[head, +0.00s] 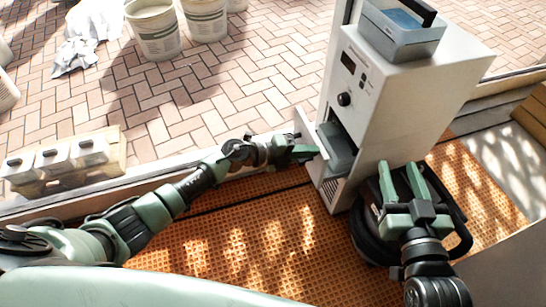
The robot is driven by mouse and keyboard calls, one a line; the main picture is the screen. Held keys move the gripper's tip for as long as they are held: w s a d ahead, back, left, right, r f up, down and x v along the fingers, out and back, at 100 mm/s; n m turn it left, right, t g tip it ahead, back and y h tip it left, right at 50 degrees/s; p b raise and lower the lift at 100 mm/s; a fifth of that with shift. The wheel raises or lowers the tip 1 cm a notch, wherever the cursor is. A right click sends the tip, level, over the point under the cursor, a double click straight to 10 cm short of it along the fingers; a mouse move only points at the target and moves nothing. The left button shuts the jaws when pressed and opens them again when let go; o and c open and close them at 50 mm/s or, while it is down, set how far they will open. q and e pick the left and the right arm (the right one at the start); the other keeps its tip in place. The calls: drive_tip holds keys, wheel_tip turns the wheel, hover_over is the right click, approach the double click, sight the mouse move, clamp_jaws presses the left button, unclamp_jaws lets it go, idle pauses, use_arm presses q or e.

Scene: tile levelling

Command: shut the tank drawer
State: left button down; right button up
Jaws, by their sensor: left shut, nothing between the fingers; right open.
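The tank drawer (309,131) is in the lower front of a tall white machine (412,95) in the head view. It stands pulled out, with its front panel apart from the body. A grey tank (338,150) shows in the opening behind the panel. My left gripper (316,151) is shut and empty, with its tips at the outer side of the drawer front; I cannot tell whether they touch it. My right gripper (400,164) is open and empty, close to the machine's right side, above a dark round object.
A grey-blue box (402,36) sits on top of the machine. The dark round object (371,232), perhaps a coiled hose, lies on the orange grid matting (250,245). White containers (55,158) stand at the left, buckets (155,32) at the back. The matting before the machine is clear.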

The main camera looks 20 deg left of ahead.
use_arm(q)
drive_tip(key=w+d, duration=0.3)
drive_tip(key=d, duration=0.2)
drive_tip(key=shift+w+d, duration=0.25)
drive_tip(key=shift+w, duration=0.15)
use_arm(e)
drive_tip(key=shift+f, duration=0.15)
use_arm(q)
drive_tip(key=shift+f, duration=0.1)
